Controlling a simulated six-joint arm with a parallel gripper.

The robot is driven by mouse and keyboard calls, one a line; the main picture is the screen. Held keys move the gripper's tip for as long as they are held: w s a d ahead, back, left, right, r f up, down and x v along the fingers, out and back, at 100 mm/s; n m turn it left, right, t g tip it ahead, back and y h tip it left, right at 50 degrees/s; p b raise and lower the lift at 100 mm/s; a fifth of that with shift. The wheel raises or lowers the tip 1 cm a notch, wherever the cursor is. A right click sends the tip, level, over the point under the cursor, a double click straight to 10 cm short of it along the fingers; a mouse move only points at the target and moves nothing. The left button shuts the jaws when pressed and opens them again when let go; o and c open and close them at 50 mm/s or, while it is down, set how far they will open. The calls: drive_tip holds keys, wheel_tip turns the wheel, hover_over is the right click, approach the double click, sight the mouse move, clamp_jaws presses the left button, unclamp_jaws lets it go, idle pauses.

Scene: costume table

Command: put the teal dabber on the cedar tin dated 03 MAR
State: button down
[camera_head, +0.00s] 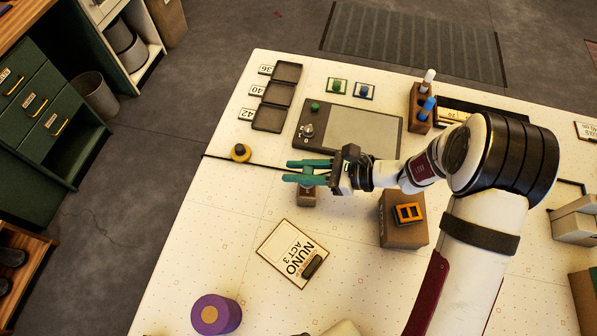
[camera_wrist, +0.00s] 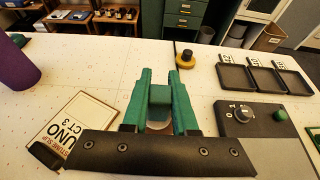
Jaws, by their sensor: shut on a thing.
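My gripper (camera_head: 302,171) is low over the left middle of the white table, with its two teal fingers pointing left. In the wrist view, my gripper (camera_wrist: 159,78) is shut on a teal-green piece, seemingly the teal dabber (camera_wrist: 159,95), with a paler part below it. In the head view the fingers mostly hide it. A small brown-grey block (camera_head: 307,197) shows just beneath the fingers; I cannot tell whether they touch. No 03 MAR label is readable, so I cannot tell which thing is the cedar tin.
A dark device with a grey panel (camera_head: 362,133) lies behind my gripper, beside black trays (camera_head: 278,96). A yellow-black knob (camera_head: 241,153) is at left. The NUNO card (camera_head: 281,247), purple cylinder (camera_head: 215,314) and brown box (camera_head: 403,238) are nearer. A tube rack (camera_head: 417,121) stands behind.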

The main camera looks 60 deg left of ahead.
drive_tip(key=shift+f, duration=0.9)
drive_tip(key=shift+f, duration=0.1)
drive_tip(key=c, duration=0.7)
unclamp_jaws()
drive_tip(key=shift+w+r, duration=0.1)
drive_tip(key=shift+r, duration=0.1)
drive_tip(key=v, duration=1.2)
drive_tip(key=s+d+r+n+t+h, duration=0.1)
drive_tip(key=d+r+t+h, duration=0.1)
drive_tip(key=d+r, duration=0.4)
drive_tip(key=s+d+r+n+t+h, duration=0.1)
drive_tip(key=d+r+n+t, duration=0.15)
drive_tip(key=d, duration=0.65)
drive_tip(key=s+d+t+h, duration=0.2)
drive_tip(key=s+d, duration=0.1)
drive_tip(key=d, duration=0.3)
drive_tip(key=s+d+r+t+h, duration=0.1)
drive_tip(key=s+d+t+h, duration=0.1)
drive_tip(key=d, duration=0.5)
drive_tip(key=shift+s+r+t+h, duration=0.3)
drive_tip(key=shift+s+t, duration=0.05)
drive_tip(key=shift+s, duration=0.5)
